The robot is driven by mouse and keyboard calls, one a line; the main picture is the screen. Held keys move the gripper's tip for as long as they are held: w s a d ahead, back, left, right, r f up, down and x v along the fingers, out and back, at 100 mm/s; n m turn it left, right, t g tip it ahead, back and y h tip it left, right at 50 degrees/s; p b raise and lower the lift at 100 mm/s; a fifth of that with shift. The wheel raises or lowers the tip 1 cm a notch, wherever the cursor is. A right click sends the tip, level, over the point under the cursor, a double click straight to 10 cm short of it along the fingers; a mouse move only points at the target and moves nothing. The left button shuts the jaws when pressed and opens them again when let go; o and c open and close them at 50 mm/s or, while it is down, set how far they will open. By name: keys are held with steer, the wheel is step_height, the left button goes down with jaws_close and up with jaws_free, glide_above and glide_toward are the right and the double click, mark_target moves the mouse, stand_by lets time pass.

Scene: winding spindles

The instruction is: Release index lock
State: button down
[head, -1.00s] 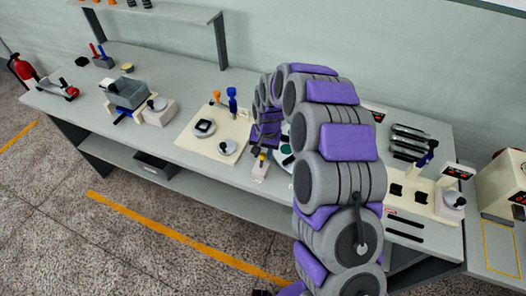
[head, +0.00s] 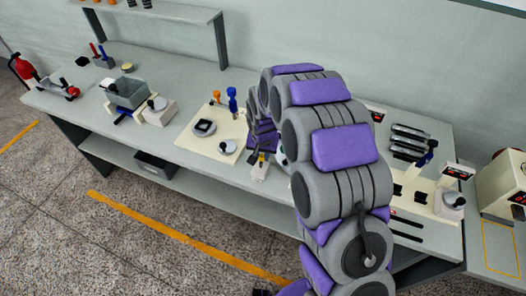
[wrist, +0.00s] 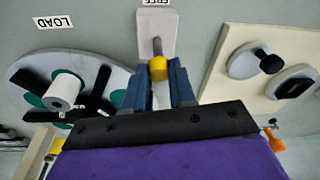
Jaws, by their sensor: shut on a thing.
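The lock lever is a grey bar with a yellow knob (wrist: 157,68) on a pale upright base plate (wrist: 155,28) in the wrist view. A label, partly cut off at the top edge, reads like FREE upside down. My gripper (wrist: 154,84) has its two dark blue fingers on either side of the knob and is shut on it. In the head view my gripper (head: 261,150) is at the small white lock base (head: 259,172), partly hidden by my arm. A round index plate (wrist: 110,72) with green spots, a black cross and a white spool lies to the left in the wrist view.
A cream panel (head: 186,143) with a round dial, a square black-framed part, and orange and blue handles is left of the lock. A LOAD label (wrist: 54,22) lies by the plate.

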steer(key=shift+s+a+t+h+b, duration=0.2)
steer(key=shift+s+t+h+b, duration=0.25)
steer(key=shift+s+t, duration=0.4)
steer(key=shift+s+a+f+t+h+b, duration=0.15)
steer(key=shift+s+a+t+h+b, duration=0.1)
steer(key=shift+t+b, duration=0.55)
steer(key=t+b, duration=0.1)
steer(key=b, duration=0.1)
steer(key=s+t+b, duration=0.1)
steer(key=b, duration=0.1)
steer(key=s+t+h+b, duration=0.1)
steer(key=b, duration=0.1)
steer(key=shift+a+f, duration=0.3)
steer(key=shift+a, duration=0.05)
steer(key=shift+t, duration=0.25)
steer(key=c, duration=0.9)
jaws_free()
steer(key=shift+a, duration=0.15)
steer(key=shift+c, duration=0.2)
steer(key=shift+r, duration=0.1)
